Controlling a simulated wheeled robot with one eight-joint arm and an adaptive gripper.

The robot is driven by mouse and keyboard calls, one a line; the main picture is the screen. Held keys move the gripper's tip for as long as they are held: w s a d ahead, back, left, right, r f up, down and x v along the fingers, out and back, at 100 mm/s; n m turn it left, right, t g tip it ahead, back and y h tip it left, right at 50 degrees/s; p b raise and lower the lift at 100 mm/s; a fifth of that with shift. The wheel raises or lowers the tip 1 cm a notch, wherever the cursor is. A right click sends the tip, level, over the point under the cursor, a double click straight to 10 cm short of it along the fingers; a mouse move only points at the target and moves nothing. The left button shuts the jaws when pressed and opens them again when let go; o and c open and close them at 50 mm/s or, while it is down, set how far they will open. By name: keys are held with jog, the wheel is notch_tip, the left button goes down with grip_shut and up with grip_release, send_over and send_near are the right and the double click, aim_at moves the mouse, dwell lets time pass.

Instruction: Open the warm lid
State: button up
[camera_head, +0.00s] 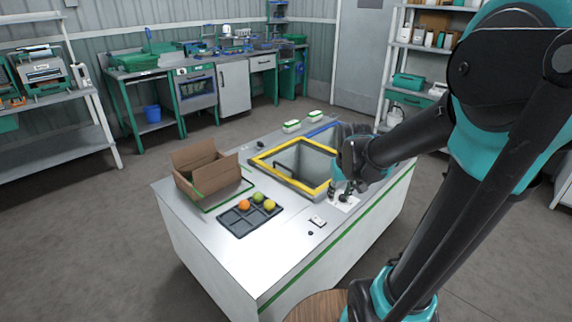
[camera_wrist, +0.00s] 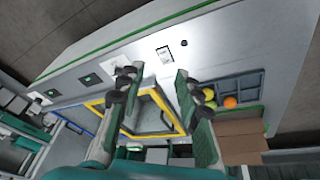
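The counter has a yellow-framed square (camera_head: 262,160) with grey inside and a dark bar across its far left part. The yellow frame also shows in the wrist view (camera_wrist: 172,113), partly behind my fingers. I cannot tell whether a lid covers it or only the grey recess shows. A blue-edged section (camera_head: 322,130) lies behind it, partly hidden by my arm. My gripper (camera_head: 343,191) is above the counter near the right corner of the yellow frame. In the wrist view its two fingers (camera_wrist: 155,82) are apart with nothing held between them.
A dark tray (camera_head: 232,226) with an orange and several greenish-yellow fruits sits on the counter's near left. An open cardboard box (camera_head: 205,172) stands behind it. A small white plate (camera_head: 318,221) and a black knob (camera_head: 310,233) are near the front edge.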

jog(key=w+a+r+n, duration=0.1)
jog(key=w+a+r, duration=0.1)
jog(key=w, duration=0.6)
jog(key=w+a+r+n, duration=0.1)
jog(key=w+a+r, duration=0.1)
jog(key=w, duration=0.6)
jog(key=n+g+h, duration=0.1)
jog(key=n+g, duration=0.1)
jog(key=n, duration=0.3)
send_over(283, 166)
jog(key=s+a, duration=0.2)
notch_tip(283, 166, down, 5)
jog(key=f, duration=0.5)
jog(key=w+d+f, duration=0.1)
jog(key=f, duration=0.5)
jog(key=w+d+f, duration=0.1)
jog(key=f, duration=0.5)
jog(key=shift+r, duration=0.1)
grip_shut()
